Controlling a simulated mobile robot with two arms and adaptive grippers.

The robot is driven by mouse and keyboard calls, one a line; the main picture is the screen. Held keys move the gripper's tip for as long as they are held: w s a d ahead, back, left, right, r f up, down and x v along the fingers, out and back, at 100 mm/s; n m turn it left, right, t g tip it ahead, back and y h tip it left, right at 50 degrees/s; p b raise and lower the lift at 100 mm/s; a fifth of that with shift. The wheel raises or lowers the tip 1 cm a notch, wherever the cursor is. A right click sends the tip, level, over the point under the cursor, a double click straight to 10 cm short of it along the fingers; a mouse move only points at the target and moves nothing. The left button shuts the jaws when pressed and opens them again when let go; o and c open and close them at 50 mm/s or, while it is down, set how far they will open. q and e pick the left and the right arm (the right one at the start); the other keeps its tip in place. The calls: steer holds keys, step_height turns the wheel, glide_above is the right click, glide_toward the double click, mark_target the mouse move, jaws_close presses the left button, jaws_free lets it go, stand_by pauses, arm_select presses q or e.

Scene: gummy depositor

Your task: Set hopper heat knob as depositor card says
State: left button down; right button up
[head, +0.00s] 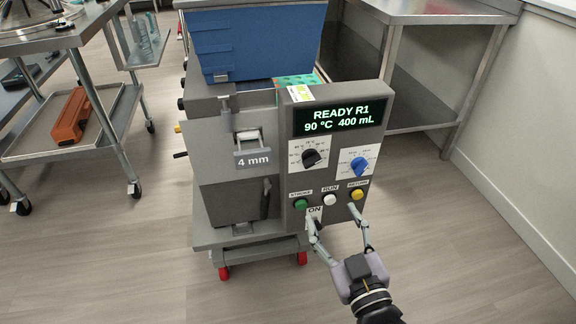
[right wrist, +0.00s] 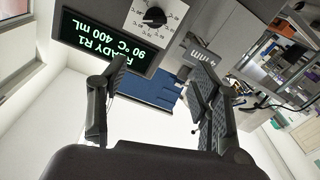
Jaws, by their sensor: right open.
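The grey depositor (head: 225,165) stands on a cart with red casters. Its display (head: 338,116) reads "READY R1 90 °C 400 mL". Below it are a black knob (head: 311,158) on a white dial at left and a blue knob (head: 358,164) on a white dial at right. A black knob on a white dial also shows upside down in the right wrist view (right wrist: 154,17). A small white and yellow card (head: 300,93) lies above the display; its text is too small to read. My right gripper (head: 336,216) is open and empty before the panel's lower edge, below the knobs. My left gripper is out of view.
Green (head: 300,204), white (head: 330,200) and yellow (head: 357,194) buttons line the panel just above my right gripper. A blue hopper (head: 255,40) sits on top. A "4 mm" label (head: 253,160) marks the left side. Steel tables stand behind right and left; floor is clear at right.

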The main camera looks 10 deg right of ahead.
steer(key=n, duration=0.2)
steer(key=h+b, duration=0.1)
glide_toward(313, 163)
steer(key=w, duration=0.5)
steer(key=w+b, duration=0.1)
steer(key=w, duration=0.2)
steer(key=shift+w+a+r, duration=0.15)
steer(key=shift+r, duration=0.05)
steer(key=shift+w, duration=0.65)
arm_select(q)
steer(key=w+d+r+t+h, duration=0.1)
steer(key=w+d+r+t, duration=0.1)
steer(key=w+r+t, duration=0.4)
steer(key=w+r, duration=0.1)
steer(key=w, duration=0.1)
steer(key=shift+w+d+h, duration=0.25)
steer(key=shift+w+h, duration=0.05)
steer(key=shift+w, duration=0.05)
arm_select(e)
steer(key=shift+c, duration=0.2)
